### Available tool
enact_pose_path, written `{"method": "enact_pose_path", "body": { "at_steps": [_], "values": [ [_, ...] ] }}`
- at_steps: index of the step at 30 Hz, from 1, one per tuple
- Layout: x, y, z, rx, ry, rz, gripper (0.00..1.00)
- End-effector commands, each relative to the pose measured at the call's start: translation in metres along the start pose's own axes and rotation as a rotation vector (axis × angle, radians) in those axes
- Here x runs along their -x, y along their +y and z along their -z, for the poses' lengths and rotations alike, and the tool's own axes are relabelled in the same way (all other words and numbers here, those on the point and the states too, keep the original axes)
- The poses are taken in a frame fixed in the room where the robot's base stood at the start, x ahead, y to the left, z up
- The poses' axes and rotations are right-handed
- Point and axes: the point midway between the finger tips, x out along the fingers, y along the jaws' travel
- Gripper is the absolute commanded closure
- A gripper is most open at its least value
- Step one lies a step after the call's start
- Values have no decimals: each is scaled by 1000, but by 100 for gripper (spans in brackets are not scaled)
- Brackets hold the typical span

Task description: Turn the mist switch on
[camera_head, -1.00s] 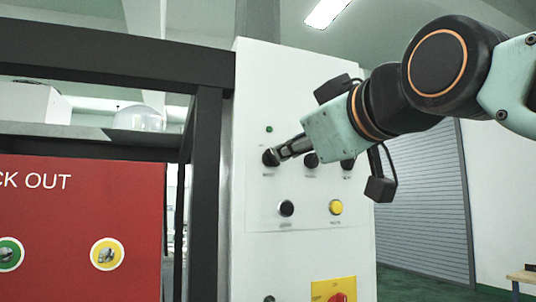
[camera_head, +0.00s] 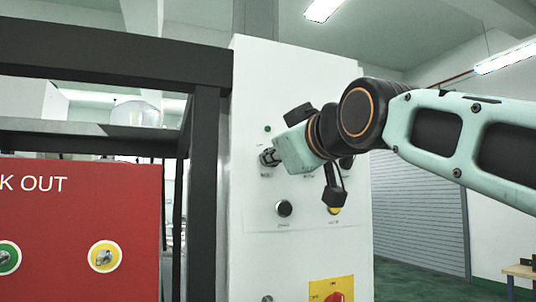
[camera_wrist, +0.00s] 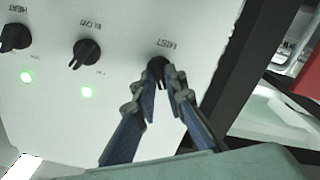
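The mist switch (camera_wrist: 156,65) is a black rotary knob under the label MIST, which reads upside down in the wrist view. It is the left knob of the upper row in the head view (camera_head: 268,172), mostly covered by my fingers. My gripper (camera_wrist: 163,80) is at the knob with its two blue-grey fingers converging on either side of it, and appears shut on it. The knob's pointer direction is hidden between the fingertips. A small green lamp (camera_head: 267,128) sits above this knob in the head view.
The BLOW knob (camera_wrist: 87,52) and HEAT knob (camera_wrist: 15,37) stand beside it, each with a lit green lamp. A black knob (camera_head: 284,208) and a mostly hidden yellow button (camera_head: 334,211) lie below. A dark frame post (camera_head: 205,190) stands close left of the white cabinet.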

Motion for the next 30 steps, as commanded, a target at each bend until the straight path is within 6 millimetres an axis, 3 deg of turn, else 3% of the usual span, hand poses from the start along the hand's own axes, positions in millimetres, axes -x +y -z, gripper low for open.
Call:
{"method": "enact_pose_path", "body": {
  "at_steps": [17,30],
  "values": [
    [0,0,-1,-59,-1,-1,100],
    [0,1,-3,-403,-2,-2,100]
  ]
}}
